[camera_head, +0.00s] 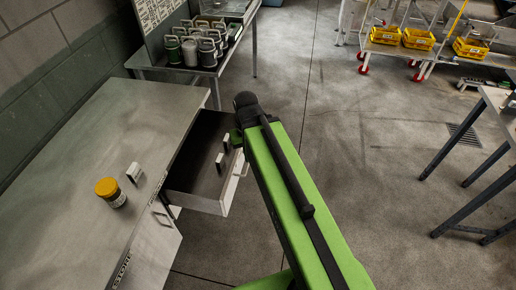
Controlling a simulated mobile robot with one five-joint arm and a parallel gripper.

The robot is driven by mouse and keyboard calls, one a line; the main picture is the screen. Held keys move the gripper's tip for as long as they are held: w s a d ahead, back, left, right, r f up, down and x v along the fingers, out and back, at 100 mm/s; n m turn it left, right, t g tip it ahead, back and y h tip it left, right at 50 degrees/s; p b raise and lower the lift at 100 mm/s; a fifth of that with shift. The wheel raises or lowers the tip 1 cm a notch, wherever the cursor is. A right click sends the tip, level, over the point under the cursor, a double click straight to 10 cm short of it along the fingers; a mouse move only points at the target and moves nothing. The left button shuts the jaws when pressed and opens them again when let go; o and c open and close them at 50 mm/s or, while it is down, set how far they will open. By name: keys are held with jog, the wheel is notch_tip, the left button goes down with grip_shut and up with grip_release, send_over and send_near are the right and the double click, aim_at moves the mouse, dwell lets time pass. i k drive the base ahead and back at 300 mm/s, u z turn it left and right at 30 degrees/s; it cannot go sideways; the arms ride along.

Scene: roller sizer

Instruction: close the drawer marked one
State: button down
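A drawer (187,200) stands pulled out from the grey cabinet (95,165) at the left. Its light front with a handle faces right, and no number can be read on it. My green arm reaches from the bottom over the floor to the drawer's far right corner.
On the cabinet top stand a yellow-lidded jar (111,193) and a small white-and-black block (134,172). A bench (172,70) with several canisters is behind the cabinet. A cart (400,52) with yellow bins is at the back right, a dark-legged table (463,200) at the right. The middle floor is clear.

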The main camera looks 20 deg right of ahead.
aim_at(194, 182)
jog(key=u, duration=0.75)
jog(key=i, duration=0.75)
jog(key=u, duration=0.15)
